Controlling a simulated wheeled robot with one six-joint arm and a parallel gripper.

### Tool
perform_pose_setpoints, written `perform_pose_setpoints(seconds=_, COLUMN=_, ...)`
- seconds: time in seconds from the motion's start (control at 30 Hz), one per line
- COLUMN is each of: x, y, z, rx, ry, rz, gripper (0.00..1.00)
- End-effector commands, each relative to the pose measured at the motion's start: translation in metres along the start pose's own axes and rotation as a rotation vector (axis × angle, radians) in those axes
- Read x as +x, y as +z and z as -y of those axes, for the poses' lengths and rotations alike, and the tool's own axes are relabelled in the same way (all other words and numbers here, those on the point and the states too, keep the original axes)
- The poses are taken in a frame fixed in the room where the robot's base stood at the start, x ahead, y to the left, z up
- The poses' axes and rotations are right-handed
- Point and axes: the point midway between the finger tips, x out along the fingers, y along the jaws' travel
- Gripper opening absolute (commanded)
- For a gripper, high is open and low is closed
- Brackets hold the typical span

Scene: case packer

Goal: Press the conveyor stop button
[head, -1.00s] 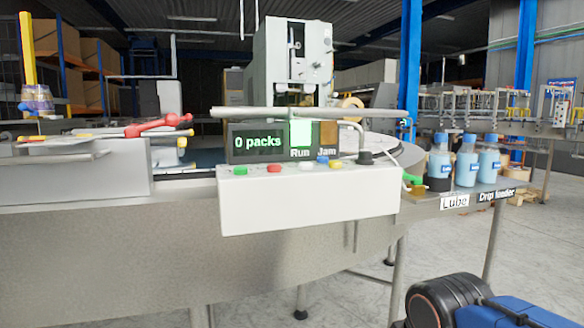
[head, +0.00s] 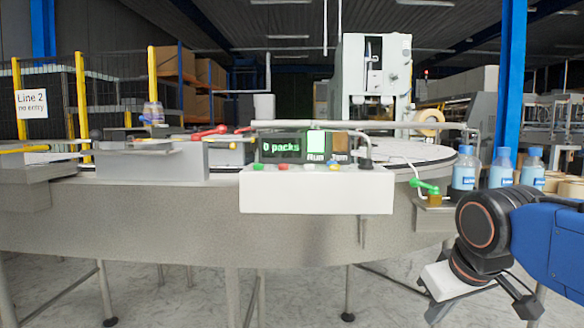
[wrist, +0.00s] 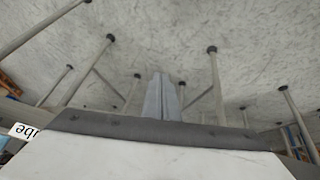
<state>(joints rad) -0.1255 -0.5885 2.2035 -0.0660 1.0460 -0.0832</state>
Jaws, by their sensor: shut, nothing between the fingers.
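A white control box (head: 316,192) is mounted on the front of the conveyor (head: 330,231). A row of small coloured buttons lines its top edge: a green one (head: 257,167) at the left, a red one (head: 283,167) beside it, then white, blue and yellow. None of them has a readable label, so I cannot read which is the stop. The display (head: 282,148) behind them reads "0 packs", with a bright green Run lamp (head: 316,143). My gripper, its fingers together and empty in the wrist view (wrist: 163,96), is at the lower right in the head view, apart from the buttons.
A grey rail (head: 365,125) runs above the display. A green-handled valve (head: 428,187) and blue-capped bottles (head: 466,171) are to the right. The floor in front of the box is clear.

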Motion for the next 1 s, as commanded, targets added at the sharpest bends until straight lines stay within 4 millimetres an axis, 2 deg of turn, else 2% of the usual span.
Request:
perform_pose_setpoints(seconds=0.03, x=-0.006, y=-0.016, z=0.001, rx=-0.02, ry=-0.001, rz=-0.007, gripper=0.0)
perform_pose_setpoints(seconds=0.27, x=-0.04, y=-0.095, z=0.008, rx=-0.127, ry=0.005, rz=-0.047, gripper=0.0)
perform_pose_setpoints(seconds=0.57, x=-0.084, y=-0.205, z=0.03, rx=-0.276, ry=0.016, rz=-0.107, gripper=0.0)
perform_pose_setpoints(seconds=0.77, x=-0.111, y=-0.276, z=0.054, rx=-0.374, ry=0.025, rz=-0.152, gripper=0.0)
perform_pose_setpoints(seconds=1.0, x=-0.142, y=-0.354, z=0.092, rx=-0.485, ry=0.038, rz=-0.208, gripper=0.0)
